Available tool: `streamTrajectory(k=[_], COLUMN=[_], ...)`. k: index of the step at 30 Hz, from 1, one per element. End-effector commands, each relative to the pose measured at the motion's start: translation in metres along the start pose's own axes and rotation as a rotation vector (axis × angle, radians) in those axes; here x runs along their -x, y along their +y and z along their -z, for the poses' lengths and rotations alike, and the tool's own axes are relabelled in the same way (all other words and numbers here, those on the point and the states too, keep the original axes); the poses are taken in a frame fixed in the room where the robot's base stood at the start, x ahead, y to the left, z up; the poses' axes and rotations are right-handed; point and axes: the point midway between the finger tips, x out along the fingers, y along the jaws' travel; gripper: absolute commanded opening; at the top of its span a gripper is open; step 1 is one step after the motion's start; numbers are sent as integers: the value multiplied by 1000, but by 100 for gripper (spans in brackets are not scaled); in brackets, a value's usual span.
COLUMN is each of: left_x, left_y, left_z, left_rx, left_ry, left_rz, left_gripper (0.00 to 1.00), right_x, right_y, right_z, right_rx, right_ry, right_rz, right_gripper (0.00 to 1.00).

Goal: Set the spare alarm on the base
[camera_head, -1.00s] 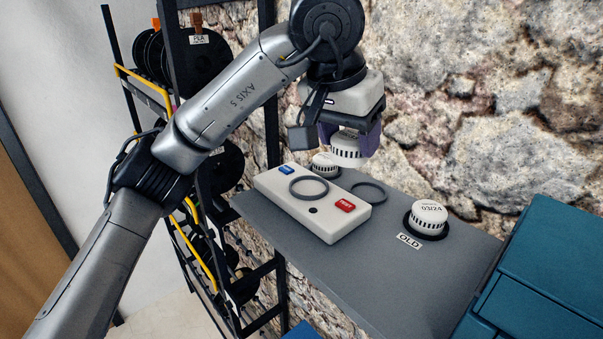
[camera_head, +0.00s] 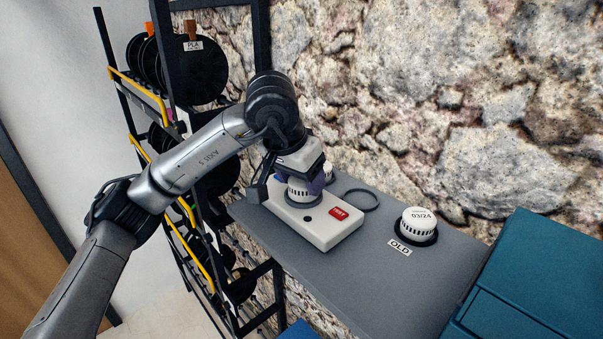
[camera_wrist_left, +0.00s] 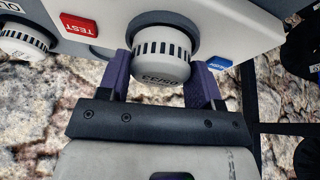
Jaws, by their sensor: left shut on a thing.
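The spare alarm (camera_head: 301,191), a white ribbed cap, is between the purple fingers of my left gripper (camera_head: 306,181), which is shut on it. In the left wrist view the alarm (camera_wrist_left: 160,58) sits between both fingers (camera_wrist_left: 160,82), with print on its face. It is at the grey ring of the white base (camera_head: 328,236), in line with the ring; I cannot tell whether it is fully seated. The base has a red TEST button (camera_head: 339,213), and its blue button (camera_wrist_left: 218,63) shows in the left wrist view. My right gripper is not in view.
An alarm marked 03/24 (camera_head: 418,222) sits in a dark ring beside the OLD label (camera_head: 400,247). An empty ring (camera_head: 361,200) lies behind the base. Another white cap (camera_head: 328,171) is partly hidden behind my gripper. A teal box (camera_head: 530,275) stands right, a stone wall behind.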

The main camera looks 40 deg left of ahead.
Motion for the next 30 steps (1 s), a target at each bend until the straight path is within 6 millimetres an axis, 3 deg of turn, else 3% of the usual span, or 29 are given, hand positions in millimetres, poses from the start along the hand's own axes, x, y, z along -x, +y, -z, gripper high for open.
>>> streamTrajectory(k=[13, 14, 21, 30], left_x=[-6, -6, -5, -2], left_y=[0, 0, 0, 0], left_z=[-2, -2, -2, -1], left_rx=[1, 1, 1, 1], left_ry=[1, 1, 1, 1], left_rz=[-1, -1, 0, -1], left_gripper=[34, 60, 83, 85], right_x=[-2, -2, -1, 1], right_y=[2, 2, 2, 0], right_z=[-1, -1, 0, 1], right_rx=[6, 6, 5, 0], right_ry=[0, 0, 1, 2], right_rz=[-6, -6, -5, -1], right_gripper=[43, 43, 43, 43])
